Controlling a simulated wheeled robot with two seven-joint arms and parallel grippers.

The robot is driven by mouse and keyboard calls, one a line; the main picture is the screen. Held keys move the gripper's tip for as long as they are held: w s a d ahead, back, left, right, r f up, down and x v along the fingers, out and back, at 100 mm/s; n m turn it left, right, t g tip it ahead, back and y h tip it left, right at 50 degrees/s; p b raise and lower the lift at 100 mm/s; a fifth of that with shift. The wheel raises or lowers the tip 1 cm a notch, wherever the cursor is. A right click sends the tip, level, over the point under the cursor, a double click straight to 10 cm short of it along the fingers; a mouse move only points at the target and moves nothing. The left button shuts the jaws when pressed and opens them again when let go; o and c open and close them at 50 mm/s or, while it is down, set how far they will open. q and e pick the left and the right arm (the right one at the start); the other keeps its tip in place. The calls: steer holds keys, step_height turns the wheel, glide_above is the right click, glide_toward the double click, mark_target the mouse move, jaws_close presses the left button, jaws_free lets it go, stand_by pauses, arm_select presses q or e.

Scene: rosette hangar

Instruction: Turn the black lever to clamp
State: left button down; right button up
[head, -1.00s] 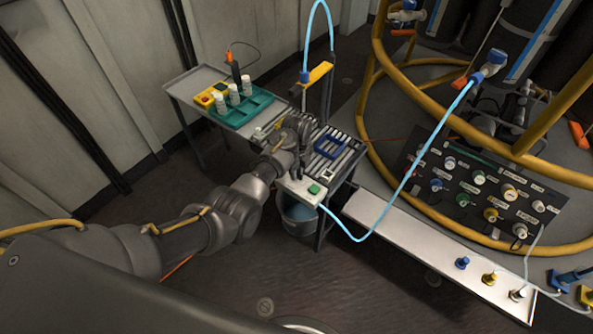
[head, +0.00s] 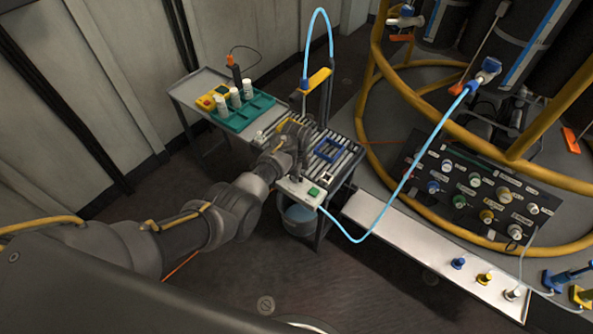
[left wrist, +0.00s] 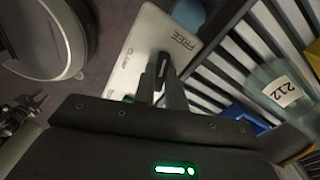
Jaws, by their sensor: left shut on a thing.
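The black lever (left wrist: 163,64) shows in the left wrist view on a pale plate (left wrist: 150,28) marked FREE and CLAMP. Its tip lies between the two labels. My left gripper (left wrist: 165,88) is shut on the lever, its fingers hiding the lower part. In the head view my left gripper (head: 302,168) is over the same plate (head: 292,189), at the front end of the roller rack, with a green button (head: 313,192) beside it. The lever is too small to make out there. My right gripper is not in view.
A blue frame (head: 329,149) lies on the rollers, and a clear vessel labelled 212 (left wrist: 284,90) is close by. A teal tray (head: 262,103) with white bottles stands behind. A light-blue hose (head: 409,176) arches on the right, near a black valve panel (head: 448,207).

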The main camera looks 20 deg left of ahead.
arm_select(q)
steer(key=shift+s+r+n+p, duration=0.2)
steer(key=shift+n+p, duration=0.3)
steer(key=shift+n, duration=0.4)
steer(key=n+p, duration=0.1)
steer(key=n, duration=0.1)
steer(key=shift+n, duration=0.4)
steer(key=n+p, duration=0.1)
steer(key=n, duration=0.1)
steer(key=shift+s+f+n, duration=0.1)
steer(key=shift+s+n, duration=0.05)
steer(key=shift+n, duration=0.15)
steer(key=n, duration=0.3)
steer(key=n+p, duration=0.1)
steer(key=shift+s+d, duration=0.15)
steer(key=shift+d, duration=0.1)
steer(key=shift+f+n, duration=0.1)
steer(key=shift+n, duration=1.2)
steer(key=shift+s, duration=0.1)
steer(key=c, duration=1.7)
jaws_free()
steer(key=shift+d, duration=0.1)
